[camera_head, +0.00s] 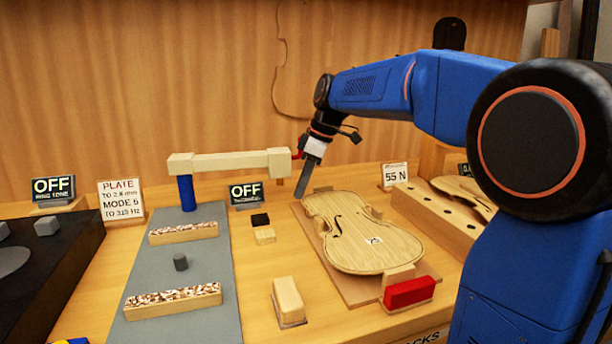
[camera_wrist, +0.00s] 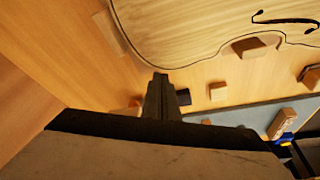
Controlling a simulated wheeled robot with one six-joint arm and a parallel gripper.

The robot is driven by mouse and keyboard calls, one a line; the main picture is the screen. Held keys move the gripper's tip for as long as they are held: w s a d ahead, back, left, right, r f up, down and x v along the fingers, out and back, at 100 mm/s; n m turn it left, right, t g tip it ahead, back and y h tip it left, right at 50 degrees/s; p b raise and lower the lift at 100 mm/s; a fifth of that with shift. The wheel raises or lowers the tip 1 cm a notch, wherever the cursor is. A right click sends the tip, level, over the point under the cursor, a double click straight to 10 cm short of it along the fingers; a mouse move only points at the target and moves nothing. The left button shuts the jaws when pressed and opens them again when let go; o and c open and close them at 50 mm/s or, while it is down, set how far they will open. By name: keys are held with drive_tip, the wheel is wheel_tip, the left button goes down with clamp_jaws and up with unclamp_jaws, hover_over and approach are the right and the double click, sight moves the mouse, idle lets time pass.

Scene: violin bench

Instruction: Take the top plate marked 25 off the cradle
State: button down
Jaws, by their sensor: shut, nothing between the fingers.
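The violin top plate marked 25 (camera_head: 350,225) lies flat on its cradle (camera_head: 357,289), a thin board with small wooden blocks around the plate's edge. My gripper (camera_head: 299,194) is shut and empty, pointing down near the far left end of the plate. In the wrist view, the shut fingers (camera_wrist: 161,80) are just outside the edge of the plate (camera_wrist: 190,35). A cradle block (camera_wrist: 249,47) sits at the plate's waist. I cannot tell how high the fingertips are.
A red block (camera_head: 408,292) stands at the cradle's near end. A pale wooden block (camera_head: 288,301) stands left of the cradle. A grey mat (camera_head: 190,265) with a beam on a blue post lies further left. A holed wooden rack (camera_head: 430,215) stands at the right.

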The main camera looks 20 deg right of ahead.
drive_tip(key=shift+a+f, duration=0.15)
drive_tip(key=shift+f, duration=0.4)
drive_tip(key=shift+s+d, duration=0.3)
drive_tip(key=shift+d, duration=0.3)
drive_tip(key=shift+s+d, duration=0.25)
drive_tip(key=shift+d, duration=0.35)
drive_tip(key=shift+r, duration=0.15)
